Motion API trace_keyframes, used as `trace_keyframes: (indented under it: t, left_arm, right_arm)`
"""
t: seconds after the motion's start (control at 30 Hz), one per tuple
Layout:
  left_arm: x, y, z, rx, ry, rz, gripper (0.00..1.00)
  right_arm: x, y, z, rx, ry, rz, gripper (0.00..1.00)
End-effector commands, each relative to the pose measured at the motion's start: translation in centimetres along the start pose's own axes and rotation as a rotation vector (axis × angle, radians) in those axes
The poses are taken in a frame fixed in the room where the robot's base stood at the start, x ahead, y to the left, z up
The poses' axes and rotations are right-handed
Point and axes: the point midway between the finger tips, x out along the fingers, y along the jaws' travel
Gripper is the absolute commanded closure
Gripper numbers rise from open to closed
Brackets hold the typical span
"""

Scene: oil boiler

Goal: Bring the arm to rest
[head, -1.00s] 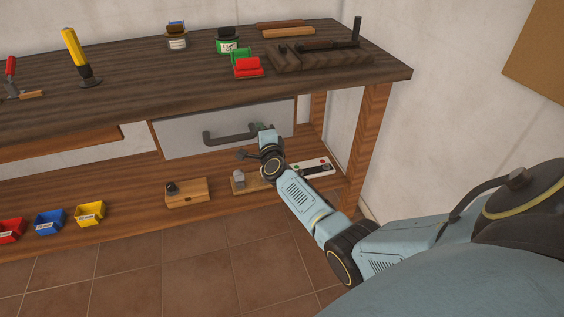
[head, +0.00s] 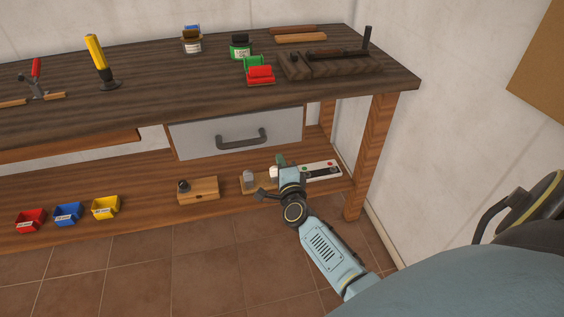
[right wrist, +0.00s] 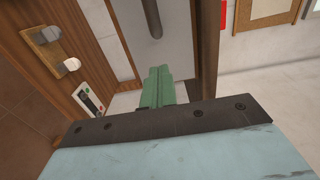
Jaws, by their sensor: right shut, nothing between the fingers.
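My right gripper (head: 281,160) is shut and empty, in front of the bench and below the grey drawer (head: 200,141). Its green fingers (right wrist: 157,86) are together in the right wrist view. It is apart from the dark drawer handle (head: 241,137), which also shows in the right wrist view (right wrist: 152,18). My right arm comes in from the lower right, and its forearm (head: 332,252) hangs over the tiled floor. My left gripper is out of view.
The wooden bench (head: 150,94) holds tools and jars. The lower shelf (head: 147,205) bears red (head: 31,221), blue (head: 68,214) and yellow (head: 105,207) bins, a wooden block (head: 203,190) and a white panel (head: 322,171) close to my gripper. The floor (head: 150,275) in front is clear.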

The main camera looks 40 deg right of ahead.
Motion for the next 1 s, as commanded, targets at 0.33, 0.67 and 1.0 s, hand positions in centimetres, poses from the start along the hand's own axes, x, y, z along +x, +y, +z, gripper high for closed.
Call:
trace_keyframes:
  t: [0.33, 0.67, 1.0]
  left_arm:
    - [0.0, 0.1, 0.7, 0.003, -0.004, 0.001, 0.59]
    - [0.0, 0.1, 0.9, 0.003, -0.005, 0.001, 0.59]
    - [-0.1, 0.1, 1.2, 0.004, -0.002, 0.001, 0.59]
  right_arm:
    - [-1.1, 0.2, 0.0, -0.006, -0.003, 0.003, 1.0]
    - [-8.6, 14.4, 2.3, -0.537, -0.293, 0.274, 1.0]
    - [-27.2, 32.0, -2.1, -1.25, -0.869, 0.616, 1.0]
